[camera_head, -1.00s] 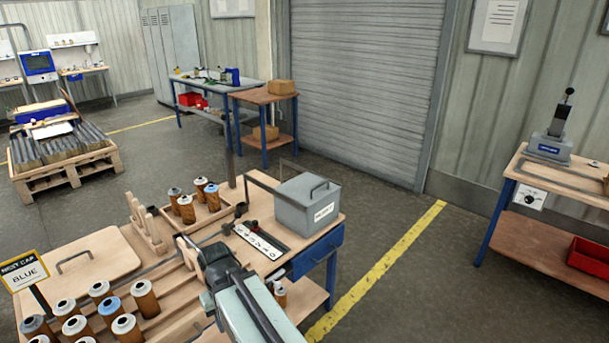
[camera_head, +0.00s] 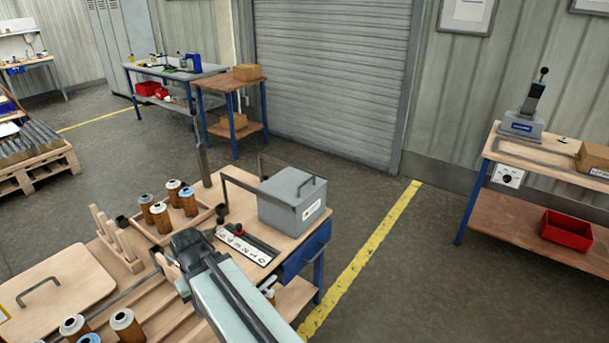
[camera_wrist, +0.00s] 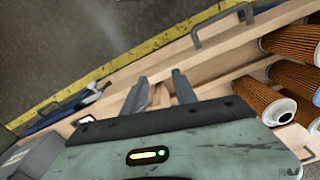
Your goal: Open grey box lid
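The grey box (camera_head: 287,212) stands at the back right corner of the workbench, with a white label on its front. Its lid (camera_head: 290,188) is on and shut, with a dark bar handle (camera_head: 308,186) on top. My gripper (camera_head: 165,259) is over the bench, to the left of and nearer than the box, clear of it. In the wrist view its two fingers (camera_wrist: 158,78) are apart with nothing held between them. A grey shape at that view's lower left may be the box; I cannot tell.
A dark frame (camera_head: 240,184) stands just left of the box. A strip with symbols (camera_head: 243,247) lies in front of it. A tray of cartridges (camera_head: 178,228) is further left. A wooden lid with a handle (camera_head: 55,290) lies at front left. Open floor lies right of the bench.

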